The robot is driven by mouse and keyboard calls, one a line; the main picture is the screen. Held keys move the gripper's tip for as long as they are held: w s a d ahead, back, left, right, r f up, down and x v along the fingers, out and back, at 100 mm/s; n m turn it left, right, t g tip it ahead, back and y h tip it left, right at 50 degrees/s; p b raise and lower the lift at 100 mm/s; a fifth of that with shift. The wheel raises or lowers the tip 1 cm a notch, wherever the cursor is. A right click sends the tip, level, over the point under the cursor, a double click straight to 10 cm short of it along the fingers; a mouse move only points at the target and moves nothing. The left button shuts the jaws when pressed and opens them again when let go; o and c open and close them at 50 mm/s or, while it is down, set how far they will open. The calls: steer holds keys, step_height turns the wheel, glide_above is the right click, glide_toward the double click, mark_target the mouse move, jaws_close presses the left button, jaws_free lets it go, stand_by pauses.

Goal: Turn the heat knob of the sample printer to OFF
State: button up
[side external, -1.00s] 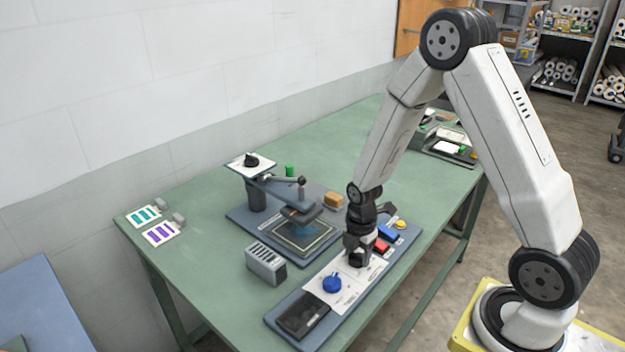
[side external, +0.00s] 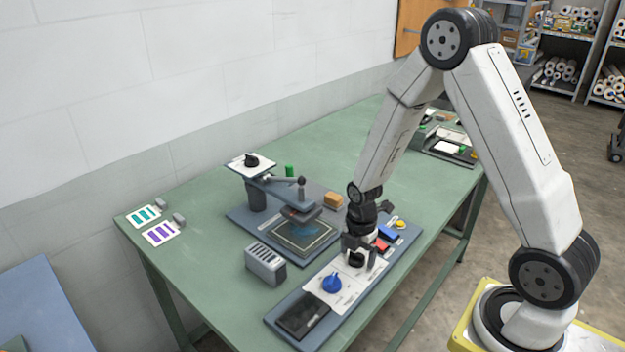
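The sample printer's control strip (side external: 375,272) lies along the table's near side, with a white panel. A dark knob (side external: 356,260) sits on that panel, partly hidden under my gripper. A blue knob (side external: 331,284) is on the panel to its lower left. The labels are too small to read, so I cannot tell which knob is for heat or where either points. My gripper (side external: 360,253) points down just above the dark knob. Its fingers look spread apart, with the knob showing below and between them. A press with a flat plate (side external: 302,236) stands behind the strip.
Another black knob (side external: 252,160) tops the press on a white plate. A grey slotted box (side external: 265,263) stands left of the strip. Red (side external: 381,245), blue (side external: 388,232) and yellow (side external: 400,224) buttons lie right of my gripper.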

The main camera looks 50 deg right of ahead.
mark_target(358, 253)
steer(key=shift+r, duration=0.1)
steer(key=shift+r, duration=3.8)
steer(key=s+a+r+m+t, duration=0.1)
steer(key=s+a+r+m, duration=0.1)
steer(key=m, duration=0.7)
steer(key=s+a+r+m+t, duration=0.1)
steer(key=s+a+r+m, duration=0.1)
steer(key=a+m, duration=0.3)
steer(key=s+m, duration=0.1)
steer(key=m, duration=0.3)
steer(key=shift+s+a+r+t, duration=0.25)
steer(key=shift+s+t, duration=0.05)
steer(key=shift+s, duration=0.1)
